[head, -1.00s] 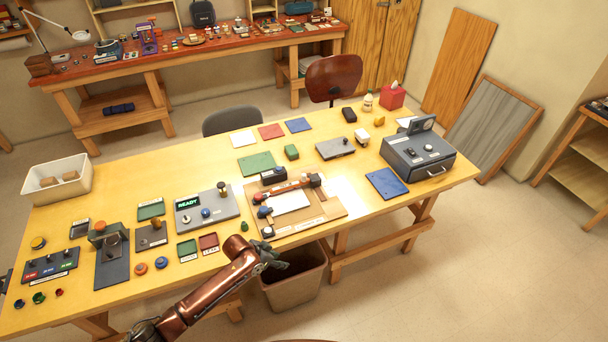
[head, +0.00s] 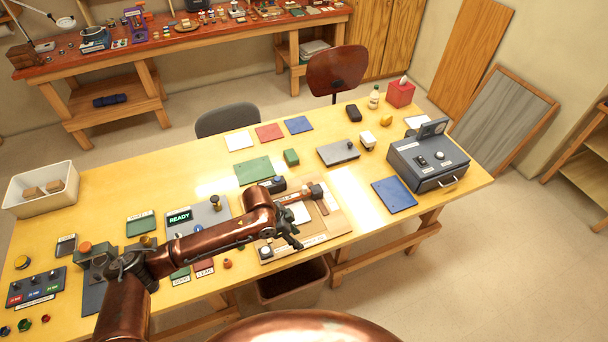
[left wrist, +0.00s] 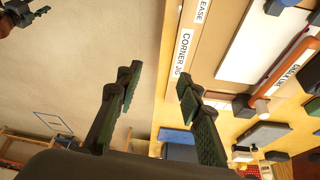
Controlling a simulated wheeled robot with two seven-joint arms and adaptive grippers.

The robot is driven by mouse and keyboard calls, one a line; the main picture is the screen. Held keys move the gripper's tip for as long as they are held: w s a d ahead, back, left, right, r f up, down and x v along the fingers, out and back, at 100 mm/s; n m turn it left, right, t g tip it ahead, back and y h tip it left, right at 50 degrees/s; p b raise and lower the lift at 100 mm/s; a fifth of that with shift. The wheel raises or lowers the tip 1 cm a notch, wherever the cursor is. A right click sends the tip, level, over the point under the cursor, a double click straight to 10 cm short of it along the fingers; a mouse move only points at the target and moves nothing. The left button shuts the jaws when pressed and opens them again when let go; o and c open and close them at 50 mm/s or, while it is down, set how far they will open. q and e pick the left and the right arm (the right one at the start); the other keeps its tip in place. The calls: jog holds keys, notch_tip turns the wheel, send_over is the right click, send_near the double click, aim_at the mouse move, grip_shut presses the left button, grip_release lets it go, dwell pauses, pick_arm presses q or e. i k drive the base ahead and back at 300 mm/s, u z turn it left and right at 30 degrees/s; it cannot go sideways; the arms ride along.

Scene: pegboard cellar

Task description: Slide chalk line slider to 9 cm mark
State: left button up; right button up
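The wooden jig board (head: 338,222) lies at the table's front edge with a white panel (head: 300,212) on it. In the left wrist view, a copper-orange bar (left wrist: 292,74) with a chalk line label runs beside the white panel (left wrist: 245,45). I cannot make out the slider or its centimetre marks. A dark block (head: 317,190) stands at the bar's far right end. My right gripper (left wrist: 27,12) seems to show in the corner, too cropped to judge.
A grey box with a handle (head: 428,160) and a blue mat (head: 394,195) lie right of the board. A dark box (head: 272,184) sits behind it. A bin (head: 290,285) stands under the front edge. Between board and blue mat the table is clear.

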aim_at(317, 191)
jog(key=i, duration=0.85)
